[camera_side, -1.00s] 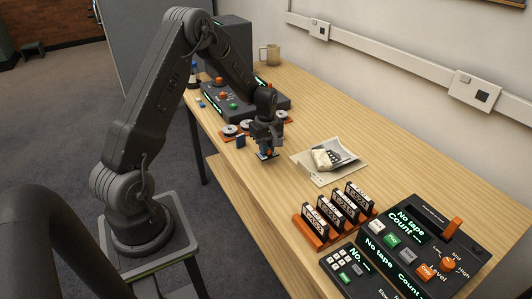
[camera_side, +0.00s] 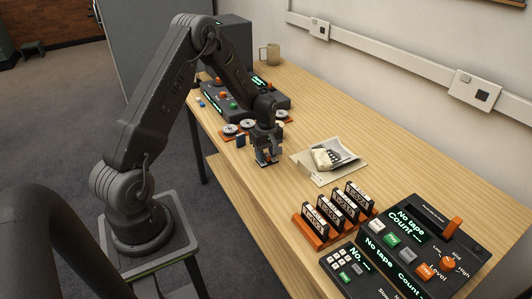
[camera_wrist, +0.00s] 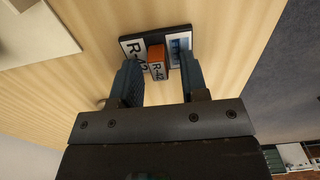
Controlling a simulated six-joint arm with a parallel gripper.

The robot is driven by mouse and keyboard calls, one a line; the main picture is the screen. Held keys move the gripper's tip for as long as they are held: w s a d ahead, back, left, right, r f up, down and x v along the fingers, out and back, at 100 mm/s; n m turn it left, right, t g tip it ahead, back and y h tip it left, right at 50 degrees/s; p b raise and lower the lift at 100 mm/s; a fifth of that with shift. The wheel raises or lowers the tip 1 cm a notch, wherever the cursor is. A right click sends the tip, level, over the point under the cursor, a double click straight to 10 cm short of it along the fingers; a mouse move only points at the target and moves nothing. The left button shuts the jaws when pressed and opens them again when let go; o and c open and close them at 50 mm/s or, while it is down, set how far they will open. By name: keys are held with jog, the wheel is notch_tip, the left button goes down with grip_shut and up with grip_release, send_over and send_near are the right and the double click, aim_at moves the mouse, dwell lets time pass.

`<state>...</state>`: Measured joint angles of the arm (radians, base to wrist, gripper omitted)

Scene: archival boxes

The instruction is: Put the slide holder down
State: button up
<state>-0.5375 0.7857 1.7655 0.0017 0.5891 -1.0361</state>
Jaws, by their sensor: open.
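The slide holder (camera_wrist: 131,47) shows in the wrist view as a dark plate with white R-A2 labels and an upright orange tab (camera_wrist: 157,56). It appears to rest on the wooden table. My gripper (camera_wrist: 160,70) is open, with one blue-grey finger on each side of the orange tab.
A photograph on a card (camera_side: 345,171) lies just right of my gripper. Reels on an orange base (camera_side: 229,130) and a dark console (camera_side: 245,103) stand behind it. An orange rack (camera_side: 312,236) of black cassettes and a tape console (camera_side: 415,245) stand front right.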

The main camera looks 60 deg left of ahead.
jog(key=shift+r, duration=0.1)
jog(key=s+d+r+m+t, duration=0.1)
jog(key=d+r+m, duration=0.15)
jog(key=r, duration=0.75)
jog(key=s+d+r+m, duration=0.1)
jog(key=d+r, duration=0.3)
jog(key=r, duration=0.6)
jog(key=s+d+r+m+t, duration=0.2)
jog(key=s+d+r+m, duration=0.2)
jog(key=s+d+m, duration=0.3)
jog(key=s+d+r+m+t, duration=0.2)
jog(key=s+d+r+m, duration=0.2)
jog(key=s+d+m, duration=0.3)
jog(key=s+d, duration=0.3)
jog(key=s, duration=0.1)
jog(key=shift+s+r+t, duration=0.3)
jog(key=shift+s, duration=0.05)
